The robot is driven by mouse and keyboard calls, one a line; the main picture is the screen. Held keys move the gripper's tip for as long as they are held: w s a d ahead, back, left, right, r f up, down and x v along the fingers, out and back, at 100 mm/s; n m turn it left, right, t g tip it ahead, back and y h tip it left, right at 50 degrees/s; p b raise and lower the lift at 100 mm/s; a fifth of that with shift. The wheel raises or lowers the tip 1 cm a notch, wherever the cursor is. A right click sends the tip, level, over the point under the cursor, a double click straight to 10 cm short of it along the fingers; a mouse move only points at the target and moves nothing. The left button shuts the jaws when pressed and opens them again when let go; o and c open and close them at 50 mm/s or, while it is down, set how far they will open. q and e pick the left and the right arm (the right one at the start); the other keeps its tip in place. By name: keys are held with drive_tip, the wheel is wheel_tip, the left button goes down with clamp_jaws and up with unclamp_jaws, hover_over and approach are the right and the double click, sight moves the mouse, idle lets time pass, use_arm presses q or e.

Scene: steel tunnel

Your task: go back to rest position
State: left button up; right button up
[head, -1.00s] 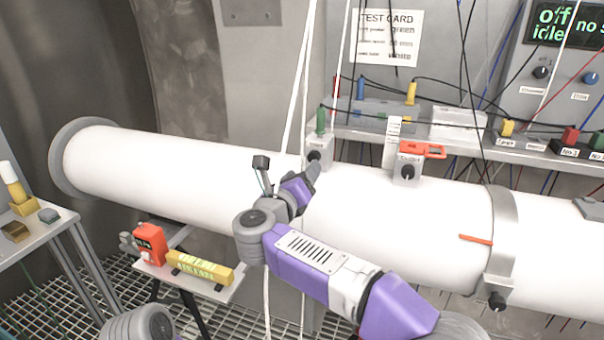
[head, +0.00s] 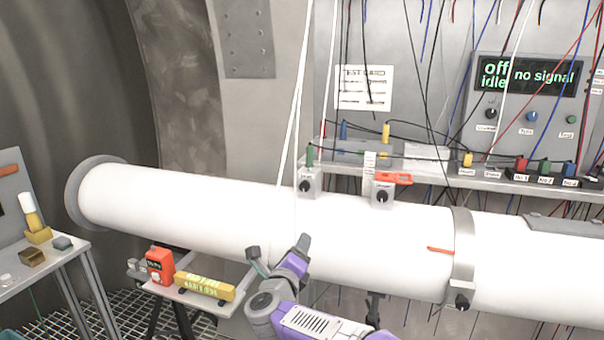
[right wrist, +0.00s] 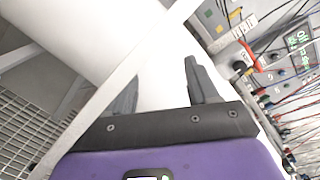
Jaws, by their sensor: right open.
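My right gripper (head: 303,243) is in front of the lower side of the white pipe (head: 180,203) in the head view. In the right wrist view its two dark fingers (right wrist: 160,92) stand apart with nothing between them but the white pipe surface behind. My purple and grey right arm comes in from the bottom of the head view. My left gripper is not in the head view.
A small shelf with an orange-red device (head: 160,266) and a yellow box (head: 205,287) stands below the pipe. A side table (head: 60,262) is at left. Two grey clamp blocks (head: 308,183) (head: 382,190) sit on the pipe. Cables hang before the panel (head: 530,95).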

drive_tip(key=s+d+f+n+g+y+p, duration=0.1)
drive_tip(key=d+f+n+g+y, duration=0.1)
drive_tip(key=f+n, duration=0.65)
drive_tip(key=d+f+n+g+y+p, duration=0.2)
drive_tip(key=f+n, duration=0.1)
drive_tip(key=f, duration=1)
drive_tip(key=s+d+f+n+g+y+p, duration=0.1)
drive_tip(key=s+d+f+n+g, duration=0.15)
drive_tip(key=s+f, duration=0.45)
drive_tip(key=s+d+f+n+g+y+p, duration=0.1)
drive_tip(key=s+d+f+n+g, duration=0.1)
drive_tip(key=s+f+n, duration=0.45)
drive_tip(key=s+d+f+n+g+y+p, duration=0.1)
drive_tip(key=s+f+g, duration=0.3)
drive_tip(key=s, duration=0.7)
drive_tip(key=s+d+f+n+g+y+p, duration=0.1)
drive_tip(key=s+f+n+g, duration=0.2)
drive_tip(key=s, duration=0.9)
wheel_tip(320, 180, down, 3)
drive_tip(key=shift+s+d+r+g, duration=0.2)
drive_tip(key=shift+d+g, duration=0.05)
drive_tip(key=shift+g, duration=0.5)
drive_tip(key=shift+w, duration=0.1)
drive_tip(key=shift+d, duration=0.1)
